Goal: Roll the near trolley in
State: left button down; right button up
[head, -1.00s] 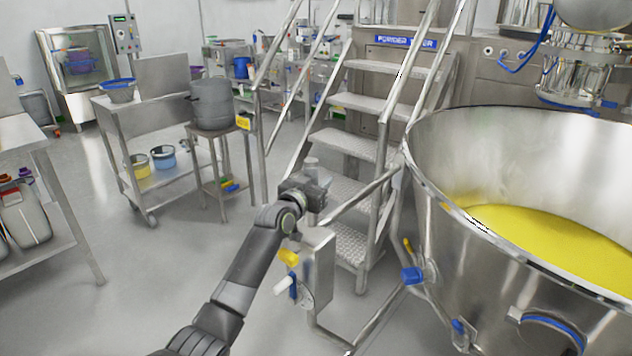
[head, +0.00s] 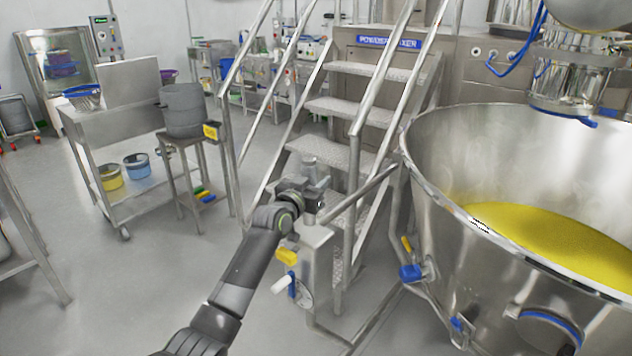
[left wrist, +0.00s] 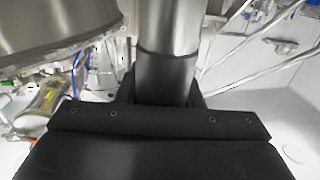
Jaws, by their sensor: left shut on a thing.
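The near trolley carries a large steel bowl (head: 450,240) with yellow powder (head: 545,235) in it, at the right of the head view. A metal handle bar (head: 362,192) runs from the bowl's frame toward my left gripper (head: 318,200). My left gripper is shut on that bar. In the left wrist view, the bar (left wrist: 168,75) stands as a round steel tube between the jaws of the gripper (left wrist: 165,98), and part of the bowl (left wrist: 60,25) shows at upper left. The bowl's wheels are hidden. My right gripper is out of view.
Steel steps (head: 345,110) with handrails stand close beyond the bar, before the mixer with its blue sign (head: 388,42). A steel cart (head: 95,150) and a stool with a grey pot (head: 183,108) stand left.

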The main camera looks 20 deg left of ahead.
pick_arm(q)
jog(key=shift+s+d+f, duration=0.1)
jog(key=shift+f, duration=0.35)
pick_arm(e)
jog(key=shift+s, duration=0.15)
pick_arm(q)
jog(key=c, duration=1.2)
grip_release()
jog(key=shift+r, duration=0.1)
jog(key=shift+c, duration=0.2)
jog(key=shift+o, duration=1.2)
jog(key=shift+d+r, duration=0.15)
jog(key=shift+r, duration=0.1)
jog(key=shift+s, duration=0.1)
jog(key=shift+s+a, duration=0.25)
jog(key=shift+s, duration=0.3)
jog(key=s+a+p, duration=0.1)
jog(key=s+a, duration=0.2)
jog(key=s, duration=1.2)
jog(key=shift+s, duration=0.4)
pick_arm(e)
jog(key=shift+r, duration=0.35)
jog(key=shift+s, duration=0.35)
